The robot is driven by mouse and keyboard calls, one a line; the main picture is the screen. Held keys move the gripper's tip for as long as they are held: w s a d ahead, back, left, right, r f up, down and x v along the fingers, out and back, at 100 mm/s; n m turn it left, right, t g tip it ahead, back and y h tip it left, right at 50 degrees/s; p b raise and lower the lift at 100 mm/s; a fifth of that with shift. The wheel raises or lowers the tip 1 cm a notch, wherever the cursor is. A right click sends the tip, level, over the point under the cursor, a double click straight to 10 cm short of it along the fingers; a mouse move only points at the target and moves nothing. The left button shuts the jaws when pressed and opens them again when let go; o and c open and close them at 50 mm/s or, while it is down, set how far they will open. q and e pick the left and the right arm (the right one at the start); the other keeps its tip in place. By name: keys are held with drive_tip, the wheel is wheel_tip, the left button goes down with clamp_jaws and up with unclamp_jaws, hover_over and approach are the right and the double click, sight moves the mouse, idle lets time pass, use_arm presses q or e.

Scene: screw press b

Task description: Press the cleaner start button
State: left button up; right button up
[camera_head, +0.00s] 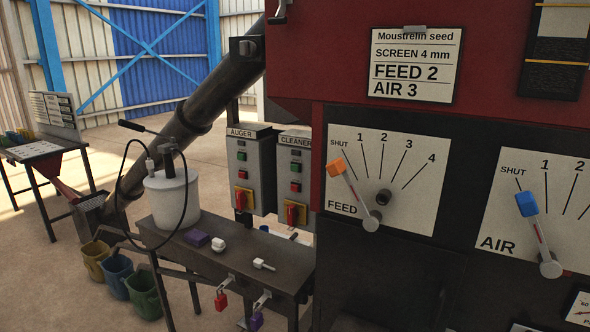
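The grey cleaner box (284,196), labelled CLEANER, is mounted left of the red and black machine. A green button (296,169) is on its front with a red button (295,188) below it. A red and yellow rotary switch (295,213) is at the bottom of the box. I cannot read any marking on the buttons or tell whether one is pressed. Neither of my grippers is in view.
The similar auger box (241,196) stands just left. A sloping auger tube (210,95) is behind. Feed lever (350,182) and air lever (537,225) stick out on the right.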

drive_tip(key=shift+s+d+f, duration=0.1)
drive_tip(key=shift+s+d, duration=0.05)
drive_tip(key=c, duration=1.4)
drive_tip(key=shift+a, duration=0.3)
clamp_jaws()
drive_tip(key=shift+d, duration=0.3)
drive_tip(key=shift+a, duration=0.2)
